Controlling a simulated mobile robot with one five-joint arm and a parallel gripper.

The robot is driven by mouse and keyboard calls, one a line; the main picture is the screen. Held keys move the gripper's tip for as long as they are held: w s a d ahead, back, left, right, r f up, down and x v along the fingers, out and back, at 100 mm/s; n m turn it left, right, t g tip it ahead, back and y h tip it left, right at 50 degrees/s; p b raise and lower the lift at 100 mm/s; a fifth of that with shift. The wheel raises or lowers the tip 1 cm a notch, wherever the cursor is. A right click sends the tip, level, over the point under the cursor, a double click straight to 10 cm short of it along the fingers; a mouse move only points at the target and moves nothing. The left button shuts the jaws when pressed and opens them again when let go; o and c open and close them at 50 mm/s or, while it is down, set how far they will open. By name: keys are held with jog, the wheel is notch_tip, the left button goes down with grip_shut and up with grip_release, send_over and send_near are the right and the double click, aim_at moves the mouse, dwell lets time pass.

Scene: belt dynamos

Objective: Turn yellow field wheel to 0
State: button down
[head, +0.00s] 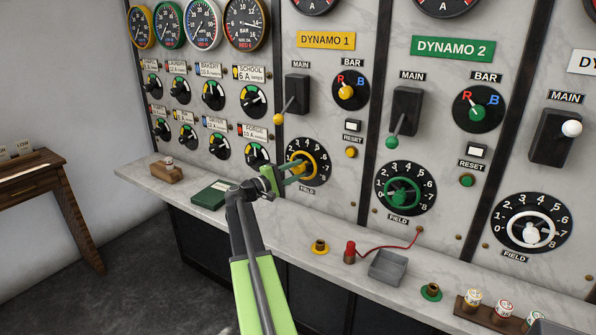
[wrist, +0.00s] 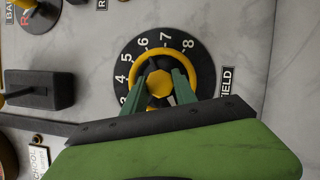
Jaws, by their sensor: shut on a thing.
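The yellow field wheel (head: 297,160) sits on a black dial under the yellow DYNAMO 1 plate (head: 326,40). In the wrist view the yellow wheel (wrist: 151,55) shows as a ring with a yellow hub (wrist: 160,83) at its middle. My gripper (head: 291,175) reaches the wheel from the front left. In the wrist view my gripper (wrist: 160,88) has its two green fingers on either side of the hub, shut on the wheel. The numbers 3 to 8 show there; the 0 is hidden behind my gripper. I cannot tell which number the wheel points to.
A MAIN lever with a yellow knob (head: 278,119) stands above left of the wheel. A green field wheel (head: 401,194) is to the right. A ledge below carries a green book (head: 210,194), a red-capped plug (head: 350,252) with a cable and a grey tray (head: 387,268).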

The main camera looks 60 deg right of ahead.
jog(key=c, duration=1)
grip_release()
jog(key=shift+w, duration=0.1)
jog(key=b+v, duration=0.1)
jog(key=v, duration=1.6)
jog(key=shift+a+b, duration=0.2)
jog(key=shift+b, duration=0.15)
jog(key=shift+w, duration=0.1)
